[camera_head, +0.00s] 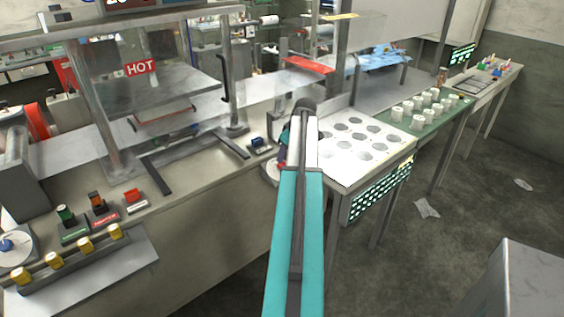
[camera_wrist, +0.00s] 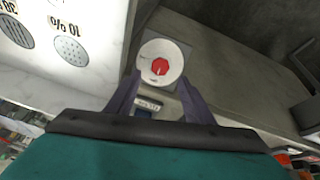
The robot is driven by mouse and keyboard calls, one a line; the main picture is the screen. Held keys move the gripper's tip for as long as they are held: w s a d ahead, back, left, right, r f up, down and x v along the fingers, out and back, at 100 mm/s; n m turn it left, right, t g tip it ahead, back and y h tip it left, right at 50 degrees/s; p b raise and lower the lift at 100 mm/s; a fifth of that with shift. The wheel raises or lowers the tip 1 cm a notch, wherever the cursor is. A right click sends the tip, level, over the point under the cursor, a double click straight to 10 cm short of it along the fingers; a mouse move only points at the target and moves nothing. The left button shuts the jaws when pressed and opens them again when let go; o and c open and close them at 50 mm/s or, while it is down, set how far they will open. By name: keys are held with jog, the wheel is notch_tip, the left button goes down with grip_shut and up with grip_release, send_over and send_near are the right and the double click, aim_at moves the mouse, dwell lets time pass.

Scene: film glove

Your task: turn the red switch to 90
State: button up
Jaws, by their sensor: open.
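A round white dial with a red knob (camera_wrist: 160,67) at its centre shows in the wrist view. The dial's markings are too small to read. My gripper (camera_wrist: 161,77) is open, its two dark fingers pointing toward the dial, one on either side of its lower part in the picture. Nothing is held, and I cannot tell whether the fingers touch the dial. In the head view my arm hides most of this spot; only a pale rim (camera_head: 269,170) shows left of the arm. A separate small red block-shaped control (camera_head: 134,196) sits on the bench at left.
A small blue control (camera_head: 260,146) is near the dial. A white panel with round grey discs (camera_head: 362,155) stands right of my arm. White cups (camera_head: 422,120) stand farther right.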

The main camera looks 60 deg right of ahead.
jog(key=shift+p+x, duration=0.7)
jog(key=shift+x, duration=2.75)
jog(key=c, duration=1.1)
jog(key=shift+o, duration=0.3)
